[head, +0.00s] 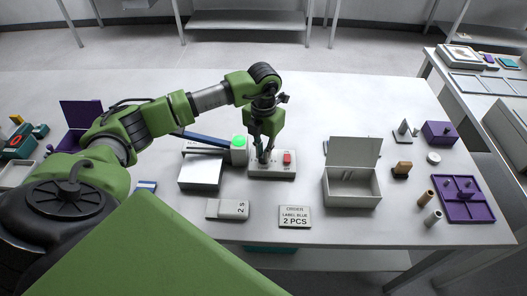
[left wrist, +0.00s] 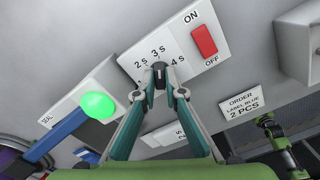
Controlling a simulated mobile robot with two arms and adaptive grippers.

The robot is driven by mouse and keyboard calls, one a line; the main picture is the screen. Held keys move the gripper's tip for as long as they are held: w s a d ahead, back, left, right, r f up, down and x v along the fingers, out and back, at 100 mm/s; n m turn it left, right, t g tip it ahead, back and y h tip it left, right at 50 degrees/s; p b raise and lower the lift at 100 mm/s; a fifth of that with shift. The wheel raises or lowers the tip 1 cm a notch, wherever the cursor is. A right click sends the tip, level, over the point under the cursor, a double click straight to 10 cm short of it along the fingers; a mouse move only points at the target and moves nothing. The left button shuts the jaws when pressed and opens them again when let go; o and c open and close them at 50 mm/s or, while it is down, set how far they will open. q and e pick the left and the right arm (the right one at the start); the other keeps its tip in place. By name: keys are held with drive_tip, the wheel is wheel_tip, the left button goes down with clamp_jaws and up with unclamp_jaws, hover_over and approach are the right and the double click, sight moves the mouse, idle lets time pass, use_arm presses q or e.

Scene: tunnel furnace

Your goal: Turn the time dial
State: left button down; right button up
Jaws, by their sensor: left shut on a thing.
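The white control box (head: 272,174) stands on the table. It has a red ON/OFF switch (head: 287,158) on its right side; this switch also shows in the left wrist view (left wrist: 204,40). The time dial (left wrist: 159,72) is a small dark knob with the labels 2 s, 3 s and 4 s around it. My left gripper (head: 265,157) points down over the box's left part and is shut on the dial, as the left wrist view (left wrist: 160,85) shows. My right gripper is not seen.
Left of the box is a sealer with a blue arm (head: 205,139) and a lit green button (head: 239,141). An order card (head: 295,217) and a 2 s block (head: 228,209) lie in front. An open grey box (head: 352,188) and a purple tray (head: 463,208) stand right.

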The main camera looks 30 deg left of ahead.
use_arm(q)
drive_tip(key=shift+n, duration=0.7)
drive_tip(key=n+b, duration=0.1)
drive_tip(key=n, duration=0.3)
drive_tip(key=n+b, duration=0.1)
drive_tip(key=n, duration=0.2)
drive_tip(key=shift+w+n, duration=0.1)
drive_tip(key=shift+n, duration=0.2)
drive_tip(key=shift+r+n, duration=0.1)
drive_tip(key=shift+n, duration=1.2)
drive_tip(key=c, duration=2.1)
unclamp_jaws()
